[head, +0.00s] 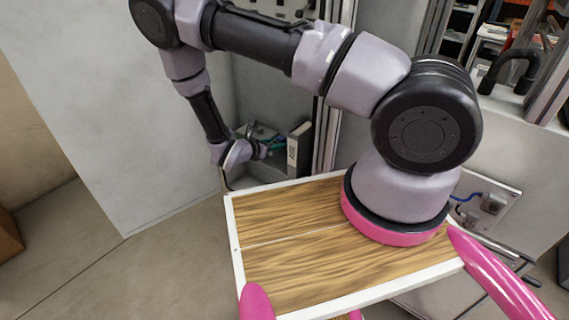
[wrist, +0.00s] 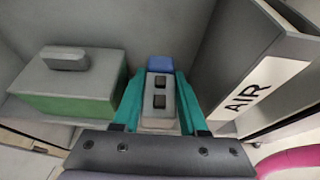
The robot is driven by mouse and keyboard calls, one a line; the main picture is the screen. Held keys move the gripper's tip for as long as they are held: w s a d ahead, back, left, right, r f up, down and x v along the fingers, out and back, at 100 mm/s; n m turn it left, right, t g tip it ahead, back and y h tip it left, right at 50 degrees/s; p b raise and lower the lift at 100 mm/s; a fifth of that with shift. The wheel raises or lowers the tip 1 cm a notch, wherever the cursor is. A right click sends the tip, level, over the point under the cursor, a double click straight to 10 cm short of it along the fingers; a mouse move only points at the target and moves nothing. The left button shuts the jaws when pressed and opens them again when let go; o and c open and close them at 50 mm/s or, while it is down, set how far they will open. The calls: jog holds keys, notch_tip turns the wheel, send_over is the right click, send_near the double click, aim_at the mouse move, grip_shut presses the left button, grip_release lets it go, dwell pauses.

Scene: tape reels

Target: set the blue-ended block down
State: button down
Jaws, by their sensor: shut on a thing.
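The blue-ended block (wrist: 160,98) is a pale grey block with two dark squares on top and a blue far end. It lies lengthwise between the teal fingers of my gripper (wrist: 161,95), which are shut on its sides. In the head view my gripper (head: 276,144) is at the end of my arm, low in a grey recess beyond the wooden top. The block cannot be made out there. I cannot tell whether its underside touches the surface below.
A green box with a grey lid (wrist: 67,84) stands left of the block. A grey binder labelled AIR (wrist: 248,92) stands close on the right; it also shows in the head view (head: 299,150). A grey wall closes the back.

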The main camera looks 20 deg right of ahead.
aim_at(276, 166)
notch_tip(276, 166, down, 8)
jog(key=shift+r, duration=0.1)
dwell(0.4)
jog(key=shift+c, duration=2.2)
grip_release()
jog(key=v, duration=1.2)
jog(key=shift+a, duration=0.1)
